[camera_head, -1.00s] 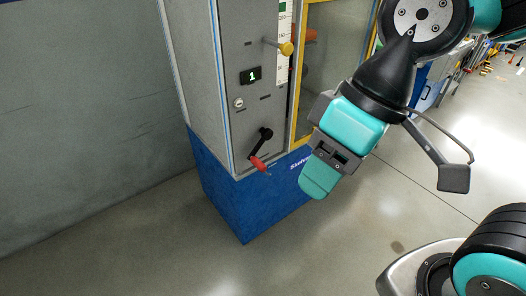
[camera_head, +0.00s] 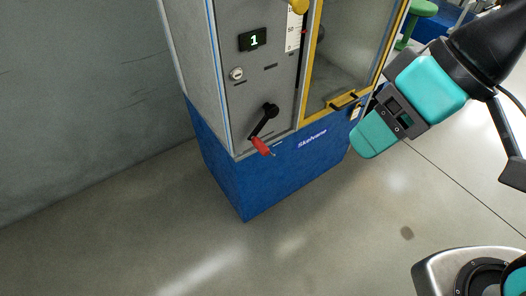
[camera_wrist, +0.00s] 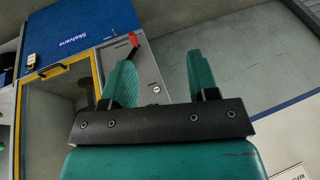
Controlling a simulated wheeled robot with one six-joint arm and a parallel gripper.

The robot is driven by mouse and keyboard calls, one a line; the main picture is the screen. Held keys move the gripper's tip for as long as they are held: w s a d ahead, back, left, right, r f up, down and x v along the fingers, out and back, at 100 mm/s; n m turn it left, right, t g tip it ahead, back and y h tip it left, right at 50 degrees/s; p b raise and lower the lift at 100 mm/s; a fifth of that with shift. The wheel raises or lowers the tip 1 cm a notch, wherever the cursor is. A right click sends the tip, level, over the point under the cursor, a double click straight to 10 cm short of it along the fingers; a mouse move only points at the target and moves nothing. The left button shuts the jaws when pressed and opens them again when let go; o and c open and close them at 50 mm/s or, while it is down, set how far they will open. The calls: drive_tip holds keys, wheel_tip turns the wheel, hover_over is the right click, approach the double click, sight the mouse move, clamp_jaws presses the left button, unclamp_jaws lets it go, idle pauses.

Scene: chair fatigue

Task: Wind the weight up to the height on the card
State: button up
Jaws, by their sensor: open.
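The crank (camera_head: 265,122) is on the grey front panel of the test machine. Its black arm slants down-left to a red handle (camera_head: 261,146), which also shows in the wrist view (camera_wrist: 133,40). A display (camera_head: 253,40) above it reads 1. A white scale strip (camera_head: 292,32) runs up the panel's right side, with a yellow knob (camera_head: 299,5) at the top edge of the picture. My gripper (camera_head: 372,140) is open and empty, right of the crank and apart from it. In the wrist view its two teal fingers (camera_wrist: 161,75) are spread. I cannot make out the weight.
A yellow-framed window (camera_head: 352,60) with a handle (camera_head: 343,101) is right of the panel. The blue base (camera_head: 262,178) stands on open grey floor. A grey wall (camera_head: 85,90) is at left, a green stool (camera_head: 421,10) behind. A white sheet (camera_wrist: 291,172) shows in the wrist view's corner.

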drive_tip(key=w+a+f+t+y+b, duration=0.1)
drive_tip(key=w+a+f+t+b, duration=0.2)
drive_tip(key=f+b, duration=0.85)
drive_tip(key=w+f+t+y+b, duration=0.2)
drive_tip(key=w+f+t+b, duration=0.3)
drive_tip(key=f+b, duration=0.7)
drive_tip(key=t+y+b, duration=0.2)
drive_tip(key=t+b, duration=0.4)
drive_tip(key=b, duration=0.6)
approach(261, 148)
drive_tip(key=w+f, duration=0.1)
drive_tip(key=w, duration=0.1)
drive_tip(key=p+x, duration=0.7)
drive_tip(key=p, duration=0.2)
drive_tip(key=shift+w+a, duration=0.25)
drive_tip(key=shift+a, duration=0.1)
drive_tip(key=shift+w+a+f+p, duration=0.3)
drive_tip(key=shift+w+a+p, duration=0.15)
drive_tip(key=shift+w+p, duration=0.2)
drive_tip(key=shift+c, duration=0.4)
